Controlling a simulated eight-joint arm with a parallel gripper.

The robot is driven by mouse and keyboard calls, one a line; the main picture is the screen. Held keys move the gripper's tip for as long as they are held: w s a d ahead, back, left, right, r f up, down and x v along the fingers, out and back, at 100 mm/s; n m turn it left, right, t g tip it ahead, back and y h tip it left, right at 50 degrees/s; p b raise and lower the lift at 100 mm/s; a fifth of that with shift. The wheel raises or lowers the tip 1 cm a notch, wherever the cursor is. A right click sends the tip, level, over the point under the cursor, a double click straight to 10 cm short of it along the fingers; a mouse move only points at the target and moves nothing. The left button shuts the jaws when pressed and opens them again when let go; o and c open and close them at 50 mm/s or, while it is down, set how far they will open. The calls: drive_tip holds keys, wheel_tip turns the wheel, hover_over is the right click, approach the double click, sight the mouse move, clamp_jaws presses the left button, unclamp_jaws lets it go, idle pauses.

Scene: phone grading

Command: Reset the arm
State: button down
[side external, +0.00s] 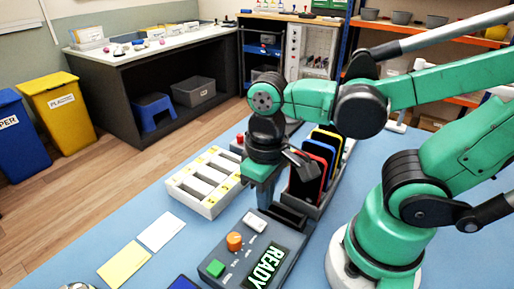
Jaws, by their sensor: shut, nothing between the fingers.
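My gripper (258,196) points down at the middle of the blue table (150,215). Its teal fingers are shut and hold nothing. It hangs just behind the grey console (236,262), in front of the rack of phones; I cannot tell how high it is above the table. The console shows READY on its screen (265,266) and has an orange knob (235,241) and a green button (215,268). My arm reaches in from the right and hides part of the rack.
Phones with red, blue and yellow edges stand in a dark rack (315,212) close to my gripper. A white slotted tray (207,182) lies to the left. White (162,231) and yellow (124,265) cards lie at front left. The table's left part is mostly clear.

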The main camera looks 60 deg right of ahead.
drive_tip(key=shift+r, duration=0.8)
